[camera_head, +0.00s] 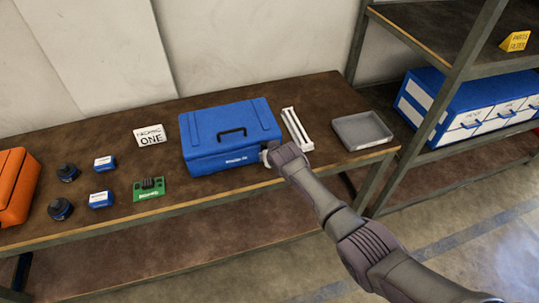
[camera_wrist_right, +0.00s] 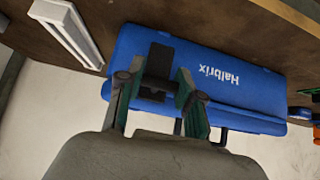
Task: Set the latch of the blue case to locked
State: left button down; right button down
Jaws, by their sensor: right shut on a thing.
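The blue case (camera_head: 232,135) stands closed on the brown workbench, its black handle (camera_head: 231,132) on the lid. In the right wrist view the case (camera_wrist_right: 245,90) shows upside down with a white "Halbrix" label. A black latch (camera_wrist_right: 159,56) sits on its front face. My right gripper (camera_wrist_right: 162,88) has its two fingers on either side of the lower part of this latch and is shut on it. In the head view my right gripper (camera_head: 268,156) is at the case's front right corner and hides the latch. My left gripper is not in view.
White rails (camera_head: 297,129) lie just right of the case, and a grey tray (camera_head: 362,131) is farther right. A shelf rack (camera_head: 450,110) stands at right.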

jog(key=c, duration=0.7)
grip_release()
jog(key=v, duration=1.2)
jog(key=s+d+f+g+b, duration=0.1)
jog(key=s+d+f, duration=0.3)
jog(key=f, duration=0.7)
jog(key=s+d+f+g+h+b, duration=0.1)
jog(key=s+d+f, duration=0.2)
jog(key=s+f, duration=0.5)
jog(key=s+d+f+g+b, duration=0.1)
jog(key=s+d+f, duration=0.25)
jog(key=f, duration=0.95)
jog(key=s+d+f+g+b, duration=0.1)
jog(key=s+d+f, duration=0.2)
jog(key=s, duration=0.9)
jog(key=s+d+f+g+h+b, duration=0.1)
jog(key=s+d+f, duration=0.3)
jog(key=s+f, duration=0.6)
jog(key=s+d+f+m+g+b, duration=0.1)
jog(key=s+d+f, duration=0.3)
jog(key=s, duration=1.1)
notch_tip(320, 180, down, 2)
jog(key=shift+d+f+g+h, duration=0.15)
jog(key=shift+g+h, duration=0.25)
jog(key=shift+g, duration=0.3)
